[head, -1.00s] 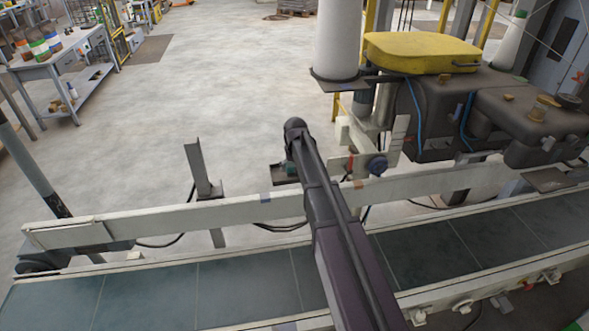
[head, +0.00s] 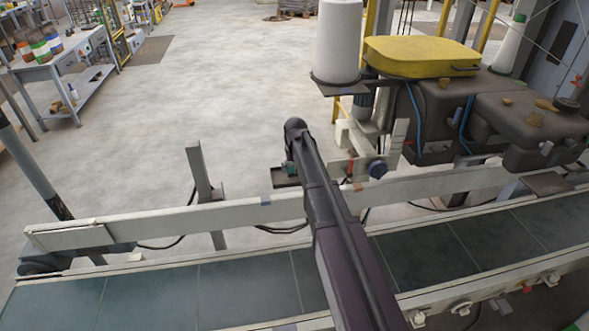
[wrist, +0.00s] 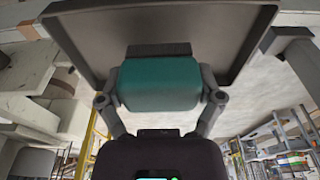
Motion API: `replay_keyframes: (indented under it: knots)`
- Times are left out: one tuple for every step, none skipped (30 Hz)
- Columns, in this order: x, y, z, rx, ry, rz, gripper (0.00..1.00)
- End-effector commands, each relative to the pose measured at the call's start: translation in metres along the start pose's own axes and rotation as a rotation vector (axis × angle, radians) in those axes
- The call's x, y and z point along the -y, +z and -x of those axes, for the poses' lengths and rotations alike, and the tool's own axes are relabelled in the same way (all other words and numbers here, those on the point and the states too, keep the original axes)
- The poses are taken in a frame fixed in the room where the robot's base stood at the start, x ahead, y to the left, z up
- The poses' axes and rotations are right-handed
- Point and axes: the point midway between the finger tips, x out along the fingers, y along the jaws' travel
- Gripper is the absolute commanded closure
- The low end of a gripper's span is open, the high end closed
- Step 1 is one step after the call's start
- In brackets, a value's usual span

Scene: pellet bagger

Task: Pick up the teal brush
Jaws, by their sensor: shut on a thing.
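The teal brush (wrist: 160,84) has a rounded teal block and a dark strip (wrist: 160,49) along one side. In the wrist view it sits between both fingers of my gripper (wrist: 160,92), which is shut on it. A grey tray with a raised rim (wrist: 262,38) lies right behind the brush; I cannot tell whether they touch. In the head view my arm hides most of the gripper. A small teal patch of the brush (head: 291,169) shows left of the arm, over the edge of the tray (head: 282,178).
A belt conveyor (head: 248,291) with a pale side rail (head: 165,225) runs across the front, under my arm. A dark machine with a yellow lid (head: 420,52) and a white thread cone (head: 338,42) stand at the right. The floor beyond is open.

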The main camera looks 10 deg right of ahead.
Motion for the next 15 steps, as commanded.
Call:
replay_keyframes:
  knots:
    - [0.000, -0.001, 0.008, 0.000, 0.000, 0.000, 0.64]
    - [0.000, -0.002, 0.010, 0.000, 0.000, 0.000, 0.64]
    - [0.000, -0.002, 0.014, 0.000, 0.000, 0.000, 0.64]
    - [0.000, -0.003, 0.017, 0.000, 0.000, 0.000, 0.64]
    - [0.000, -0.003, 0.019, 0.000, 0.000, 0.000, 0.64]
    - [0.000, -0.004, 0.023, 0.000, 0.000, 0.000, 0.64]
    - [0.000, -0.004, 0.026, 0.000, 0.000, 0.000, 0.64]
    - [-0.001, -0.001, 0.028, 0.000, 0.000, 0.000, 0.64]
    - [-0.003, 0.014, 0.027, 0.000, 0.000, -0.001, 0.64]
    - [-0.004, 0.021, 0.028, 0.000, 0.000, -0.001, 0.64]
    - [-0.005, 0.028, 0.030, 0.000, 0.000, -0.001, 0.64]
    - [-0.006, 0.037, 0.032, 0.000, 0.000, -0.001, 0.64]
    - [-0.007, 0.044, 0.033, 0.000, 0.000, -0.001, 0.64]
    - [-0.008, 0.051, 0.035, 0.000, 0.000, -0.001, 0.64]
    - [-0.009, 0.060, 0.037, 0.000, 0.000, -0.001, 0.64]
